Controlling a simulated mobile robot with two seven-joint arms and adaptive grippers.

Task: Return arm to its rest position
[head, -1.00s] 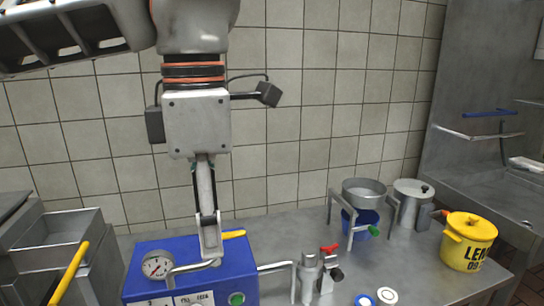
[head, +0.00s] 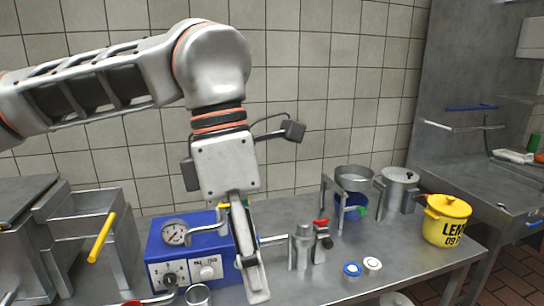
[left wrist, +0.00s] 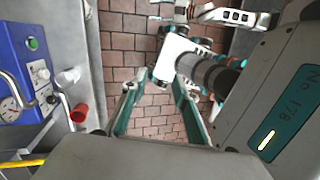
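My left arm comes in from the left of the head view, with its elbow high against the tiled wall. My left gripper (head: 256,278) points down in front of the blue machine's right side. It is seen edge-on there. In the left wrist view my left gripper (left wrist: 158,118) has its two fingers well apart, with only brick floor between them, so it is open and empty. I make out no right gripper in the head view. White and dark robot parts of mine show in the left wrist view, but no right gripper is clear.
The blue machine (head: 160,250) with a gauge stands on the metal counter (head: 325,285). It also shows in the left wrist view (left wrist: 18,50), near a red cup (left wrist: 79,113). A metal funnel (head: 354,178) and a yellow pot (head: 447,212) stand at right.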

